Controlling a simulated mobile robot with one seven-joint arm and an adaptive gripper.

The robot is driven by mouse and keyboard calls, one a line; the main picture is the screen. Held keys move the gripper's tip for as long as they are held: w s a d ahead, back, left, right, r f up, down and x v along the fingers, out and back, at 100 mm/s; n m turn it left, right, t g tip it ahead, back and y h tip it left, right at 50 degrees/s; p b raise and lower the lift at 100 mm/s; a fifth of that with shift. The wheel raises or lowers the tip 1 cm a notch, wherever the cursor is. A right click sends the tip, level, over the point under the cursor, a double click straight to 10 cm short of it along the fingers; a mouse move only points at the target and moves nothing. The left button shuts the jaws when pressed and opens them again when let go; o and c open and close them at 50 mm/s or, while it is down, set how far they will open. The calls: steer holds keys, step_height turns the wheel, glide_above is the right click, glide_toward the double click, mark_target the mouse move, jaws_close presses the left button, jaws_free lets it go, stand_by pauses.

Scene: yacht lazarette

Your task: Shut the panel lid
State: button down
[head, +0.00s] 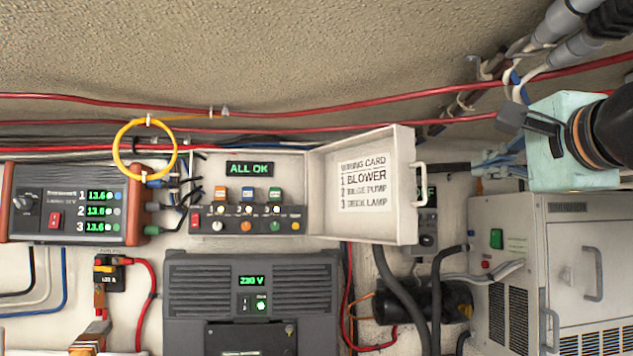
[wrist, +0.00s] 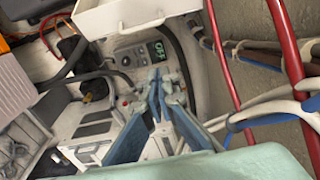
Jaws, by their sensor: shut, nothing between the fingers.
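The white panel lid (head: 328,215) stands open, swung out from the right edge of the panel box (head: 290,163). Its inner face carries a wiring card (head: 363,183), and a white handle (head: 420,185) is on its free right edge. The open box shows an "ALL OK" display (head: 250,168) and a row of switches and knobs. My gripper (head: 478,158) is to the right of the lid, apart from its handle, with the fingers pointing left. In the wrist view the shut, empty blue fingers (wrist: 157,82) are in the middle and part of the lid (wrist: 105,17) is at the top.
A green-lit display unit (head: 428,215) is partly hidden behind the lid. A beige cabinet (head: 520,235) with handles stands below my gripper. A dark 230 V unit (head: 252,300) is under the panel. Red cables (head: 330,110) run above; a yellow loop (head: 122,150) hangs left.

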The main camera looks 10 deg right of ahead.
steer(key=w+a+p, duration=0.3)
steer(key=w, duration=0.5)
steer(key=shift+w+a, duration=0.2)
steer(key=shift+w, duration=0.2)
steer(key=shift+s+a+f, duration=0.1)
steer(key=shift+a, duration=0.1)
stand_by(0.3)
